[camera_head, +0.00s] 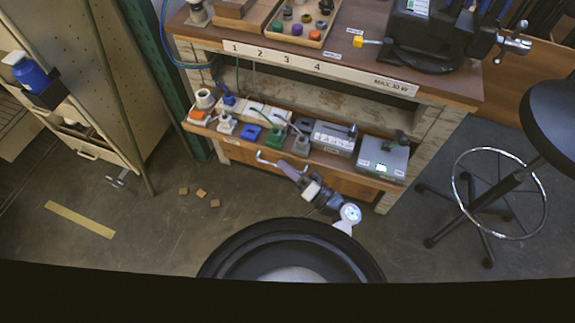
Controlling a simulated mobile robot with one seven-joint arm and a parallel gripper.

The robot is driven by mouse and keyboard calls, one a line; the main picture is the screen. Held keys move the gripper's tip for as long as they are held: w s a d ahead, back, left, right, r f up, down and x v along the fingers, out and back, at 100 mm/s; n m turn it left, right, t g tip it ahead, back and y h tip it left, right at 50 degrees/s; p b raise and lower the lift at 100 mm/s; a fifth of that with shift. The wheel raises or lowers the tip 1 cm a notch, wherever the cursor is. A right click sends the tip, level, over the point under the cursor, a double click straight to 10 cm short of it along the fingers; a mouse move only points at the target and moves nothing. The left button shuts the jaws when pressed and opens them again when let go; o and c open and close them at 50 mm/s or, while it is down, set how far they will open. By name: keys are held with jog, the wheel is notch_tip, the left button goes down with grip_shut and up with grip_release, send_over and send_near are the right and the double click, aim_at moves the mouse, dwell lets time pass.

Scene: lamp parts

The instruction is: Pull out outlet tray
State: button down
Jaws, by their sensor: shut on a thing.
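The outlet tray (232,139) is a long wooden tray under the workbench top, carrying several plugs, sockets and boxes. A pale bar handle (264,159) shows along its front edge. My gripper (291,171) is at this front edge, near the middle of the tray, and is shut on the handle. The gripper and wrist hide the right part of the handle, so the exact finger contact is too small to see.
The workbench (440,86) has numbered labels and a black machine (428,35) on top. A black stool (553,112) stands at the right, a cabinet (95,90) at the left. Small wooden blocks (200,194) lie on the floor. Floor in front is otherwise largely clear.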

jog(key=c, duration=1.8)
grip_release()
jog(key=b+v, duration=0.3)
jog(key=v, duration=1.1)
jog(key=shift+w, duration=0.1)
